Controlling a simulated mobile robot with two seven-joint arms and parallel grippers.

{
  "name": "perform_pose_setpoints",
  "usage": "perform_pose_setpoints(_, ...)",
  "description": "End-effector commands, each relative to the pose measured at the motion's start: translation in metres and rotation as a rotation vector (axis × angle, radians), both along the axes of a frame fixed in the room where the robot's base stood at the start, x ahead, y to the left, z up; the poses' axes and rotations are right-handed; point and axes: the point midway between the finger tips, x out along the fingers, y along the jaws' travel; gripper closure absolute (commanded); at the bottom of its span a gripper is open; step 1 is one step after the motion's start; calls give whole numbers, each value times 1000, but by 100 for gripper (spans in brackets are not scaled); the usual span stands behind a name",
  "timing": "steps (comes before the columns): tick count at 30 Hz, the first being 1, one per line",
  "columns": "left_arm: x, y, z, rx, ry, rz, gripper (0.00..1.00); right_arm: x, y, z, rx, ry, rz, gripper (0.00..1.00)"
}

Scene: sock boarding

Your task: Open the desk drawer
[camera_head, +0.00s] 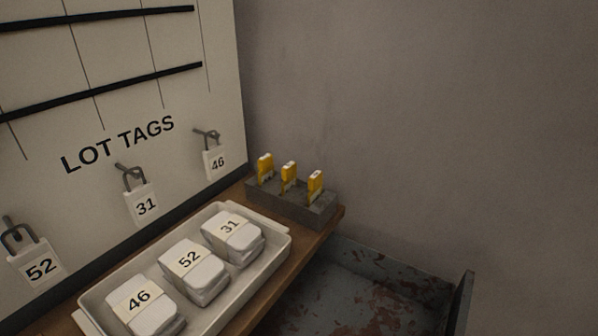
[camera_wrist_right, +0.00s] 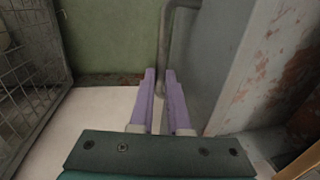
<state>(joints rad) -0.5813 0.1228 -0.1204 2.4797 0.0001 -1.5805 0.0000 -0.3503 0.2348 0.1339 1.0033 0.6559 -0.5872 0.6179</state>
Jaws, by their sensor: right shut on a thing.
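The desk drawer (camera_head: 375,290) stands open at the lower right of the head view. It is blue-grey with rusty patches inside, and its front panel (camera_head: 461,302) rises at the right. The part of the drawer that shows looks empty. In the right wrist view, the drawer's grey front (camera_wrist_right: 212,55) carries a bent grey bar handle (camera_wrist_right: 164,42). My right gripper (camera_wrist_right: 160,78), with purple fingers, is shut on this handle. The head view does not show my right gripper. My left gripper is in neither view.
A white tray (camera_head: 276,258) with several banded white bundles lies on the wooden desk top (camera_head: 300,262). A grey block (camera_head: 316,213) with yellow tools stands at the desk's end. A tag board (camera_head: 100,190) is behind. A wire mesh rack (camera_wrist_right: 28,80) stands left in the wrist view.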

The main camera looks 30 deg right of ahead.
Motion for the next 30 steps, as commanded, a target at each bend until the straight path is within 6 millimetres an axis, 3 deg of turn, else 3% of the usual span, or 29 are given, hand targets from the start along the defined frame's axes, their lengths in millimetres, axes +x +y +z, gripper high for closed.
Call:
perform_pose_setpoints(17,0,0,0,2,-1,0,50,-9,-4,-1,-2,4,1,100)
perform_pose_setpoints(18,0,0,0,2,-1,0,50,-9,-3,-1,-2,4,1,82)
perform_pose_setpoints(24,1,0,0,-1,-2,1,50,-8,-3,-1,-1,3,0,59)
perform_pose_setpoints(30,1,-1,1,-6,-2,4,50,-8,-3,-1,-1,2,0,55)
